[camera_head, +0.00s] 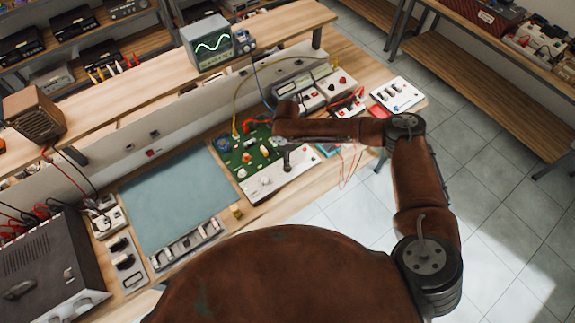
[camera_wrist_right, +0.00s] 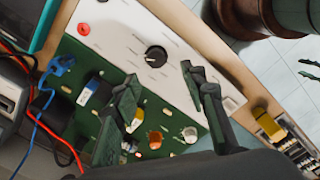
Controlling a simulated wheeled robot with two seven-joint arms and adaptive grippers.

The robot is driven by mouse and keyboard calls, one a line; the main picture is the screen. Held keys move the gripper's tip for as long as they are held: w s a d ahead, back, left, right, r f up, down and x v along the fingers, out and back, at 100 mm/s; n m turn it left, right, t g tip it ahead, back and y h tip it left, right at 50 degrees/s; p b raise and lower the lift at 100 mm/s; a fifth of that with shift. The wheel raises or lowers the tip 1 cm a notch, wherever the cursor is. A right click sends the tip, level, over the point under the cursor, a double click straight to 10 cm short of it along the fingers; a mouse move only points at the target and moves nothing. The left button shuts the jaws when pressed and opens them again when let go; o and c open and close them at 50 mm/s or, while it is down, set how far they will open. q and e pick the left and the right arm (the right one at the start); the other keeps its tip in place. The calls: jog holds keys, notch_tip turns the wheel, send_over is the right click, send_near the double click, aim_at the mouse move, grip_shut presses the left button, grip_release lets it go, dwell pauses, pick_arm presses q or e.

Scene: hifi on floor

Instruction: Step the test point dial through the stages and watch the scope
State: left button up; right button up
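The test point dial is a black round knob (camera_wrist_right: 156,56) on a white panel (camera_wrist_right: 190,35) in the right wrist view. The panel (camera_head: 262,186) also shows in the head view, along the front edge of a green circuit board (camera_head: 236,160). My right gripper (camera_wrist_right: 158,80) is open, its two fingers apart on either side of the line to the dial, with nothing between them. In the head view, my right gripper (camera_head: 284,150) is over the panel and partly covers it. The scope (camera_head: 207,42) stands on the raised shelf and shows a green wave. My left gripper is not in view.
A red button (camera_wrist_right: 83,29) sits on the panel. Blue and red leads (camera_wrist_right: 45,130) run beside the board, and a yellow lead (camera_head: 237,98) arches behind it. A blue-grey mat (camera_head: 180,200) lies clear to the left. A large grey instrument (camera_head: 45,270) stands at the left.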

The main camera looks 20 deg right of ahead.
jog(key=shift+w+d, duration=0.25)
jog(key=shift+d, duration=0.05)
jog(key=shift+f, duration=0.45)
notch_tip(320, 180, down, 6)
jog(key=shift+f+p, duration=0.25)
jog(key=shift+p, duration=0.1)
jog(key=shift+c, duration=0.3)
grip_shut()
